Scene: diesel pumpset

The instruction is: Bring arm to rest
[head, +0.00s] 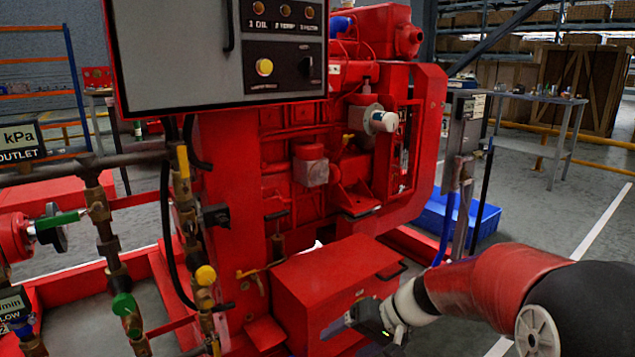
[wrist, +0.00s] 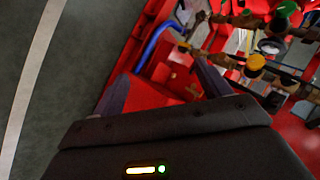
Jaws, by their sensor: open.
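My arm (head: 480,290) reaches in from the lower right of the head view, with a red link and a pale wrist. My gripper (head: 352,318) is low in front of the red box at the base of the pumpset, and partly hard to make out against it. In the wrist view my gripper (wrist: 163,88) shows two dark fingers spread apart with nothing held between them. Red metal lies beyond the fingers. I cannot tell how far the fingertips are from it.
The red pumpset (head: 300,170) fills the middle, with a grey control panel (head: 180,60) above. Pipes with a yellow-knobbed valve (head: 205,275) stand at left. A red box (head: 335,270) is close to my gripper. A blue crate (head: 470,222) is behind. Floor at right is clear.

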